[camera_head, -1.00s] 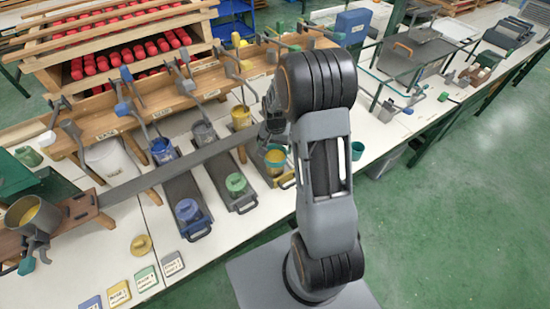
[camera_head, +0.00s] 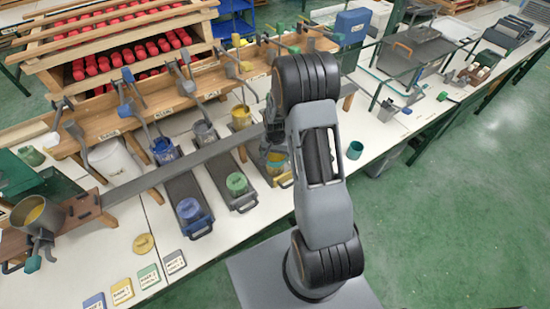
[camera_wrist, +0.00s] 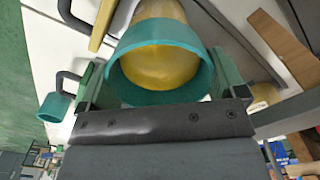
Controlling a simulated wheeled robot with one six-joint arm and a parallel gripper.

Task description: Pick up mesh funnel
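The likely mesh funnel is a round piece with a teal rim and a yellow inside, seen mouth-on in the wrist view (camera_wrist: 122,80); no mesh can be made out. In the wrist view my gripper (camera_wrist: 160,82) has its green fingers at either side of this rim. I cannot tell whether they touch it or only stand close. In the head view my gripper (camera_head: 272,130) is partly hidden behind my arm, above a yellow-toned cup (camera_head: 277,159) at the third black tray.
Tins line the rail.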

